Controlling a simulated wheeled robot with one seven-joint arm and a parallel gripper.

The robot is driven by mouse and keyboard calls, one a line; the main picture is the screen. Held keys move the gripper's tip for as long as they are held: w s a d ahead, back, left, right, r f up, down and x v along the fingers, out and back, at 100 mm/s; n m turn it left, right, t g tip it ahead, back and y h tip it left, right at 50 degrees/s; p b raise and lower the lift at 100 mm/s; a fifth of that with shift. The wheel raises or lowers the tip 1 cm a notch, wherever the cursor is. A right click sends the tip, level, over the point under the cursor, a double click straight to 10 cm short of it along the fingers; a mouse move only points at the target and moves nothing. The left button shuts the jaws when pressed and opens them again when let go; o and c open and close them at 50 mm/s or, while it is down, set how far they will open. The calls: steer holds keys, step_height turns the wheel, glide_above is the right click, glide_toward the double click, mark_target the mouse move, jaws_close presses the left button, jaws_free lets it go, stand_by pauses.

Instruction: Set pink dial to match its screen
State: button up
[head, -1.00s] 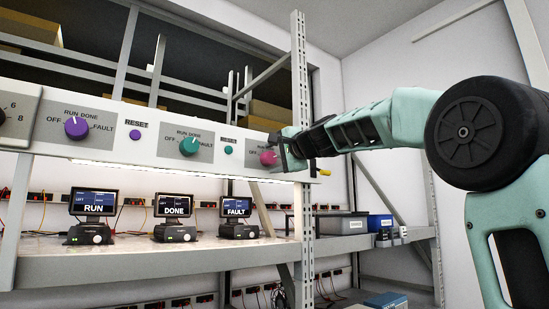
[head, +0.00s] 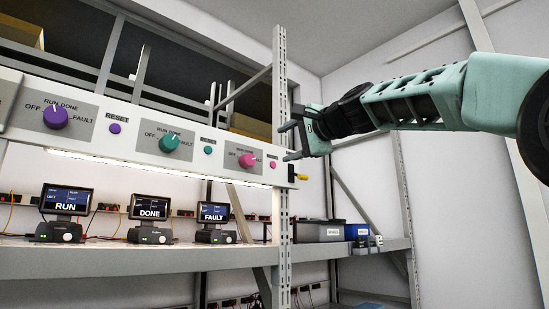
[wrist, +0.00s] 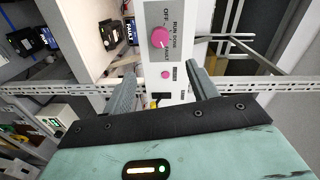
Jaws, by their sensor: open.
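The pink dial (head: 247,160) is on the right end of the white panel, and near the top of the wrist view (wrist: 160,38). In the wrist view its pointer appears to lean toward the FAULT label, but the mark is small. The screen (head: 213,212) at the right of the row, below the pink dial, reads FAULT. My gripper (head: 290,141) is open and empty, right of the pink dial and apart from it. In the wrist view the jaws (wrist: 161,82) stand either side of the panel's end, with the dial beyond the tips.
A pink reset button (head: 273,165) sits right of the pink dial. A purple dial (head: 55,116) and a teal dial (head: 169,142) are farther left, above screens reading RUN (head: 66,200) and DONE (head: 150,206). A perforated metal post (head: 281,215) stands near the panel's right end.

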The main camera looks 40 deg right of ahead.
steer(key=shift+s+b, duration=0.35)
steer(key=shift+s, duration=0.75)
steer(key=w+a+f+n+g+y+b, duration=0.1)
steer(key=w+a+f+n+g, duration=0.15)
steer(key=a+f, duration=0.5)
steer(key=w+a+f+n+g+y, duration=0.25)
steer(key=a+f, duration=0.25)
steer(key=f, duration=0.6)
steer(key=w+a+f+n+g+y+b, duration=0.1)
steer(key=a+f+n+g, duration=0.15)
steer(key=a+f, duration=0.5)
steer(key=s+a+f+n+g, duration=0.3)
steer(key=a+f+n, duration=0.1)
steer(key=f, duration=0.8)
steer(key=s+a+f+n+g+h+b, duration=0.1)
steer(key=s+a+f+n+g, duration=0.15)
steer(key=s+f, duration=0.35)
steer(key=s+a+f+n+g, duration=0.1)
steer(key=s+a+f+n, duration=0.25)
steer(key=f, duration=0.45)
steer(key=s+f+n+g+h, duration=0.3)
steer(key=s+f+n, duration=0.3)
steer(key=s+f, duration=0.6)
steer(key=s+b, duration=0.1)
steer(key=s, duration=0.2)
steer(key=shift+d+f+g, duration=0.3)
steer(key=shift+d+f, duration=0.1)
